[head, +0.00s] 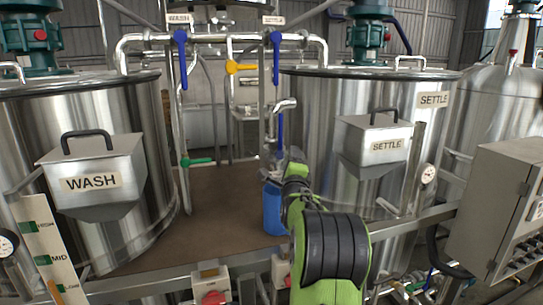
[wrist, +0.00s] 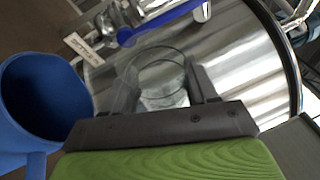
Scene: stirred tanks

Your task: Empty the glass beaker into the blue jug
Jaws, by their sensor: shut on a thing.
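The blue jug (head: 272,210) stands on the brown deck between the two tanks, partly behind my arm in the head view. In the wrist view the blue jug (wrist: 35,105) is at the left, its open mouth facing the camera. My gripper (wrist: 163,88) is shut on the clear glass beaker (wrist: 158,72), which sits between the dark fingers, just right of the jug and apart from it in the picture. I cannot tell how much is in the beaker. In the head view my gripper (head: 292,160) is above the jug; the beaker is hard to make out there.
The WASH tank (head: 85,110) is at left and the SETTLE tank (head: 335,110) at right, close beside my arm. Pipes with blue valve handles (head: 180,58) and a green handle (head: 197,161) rise behind. The brown deck (head: 215,200) is clear left of the jug.

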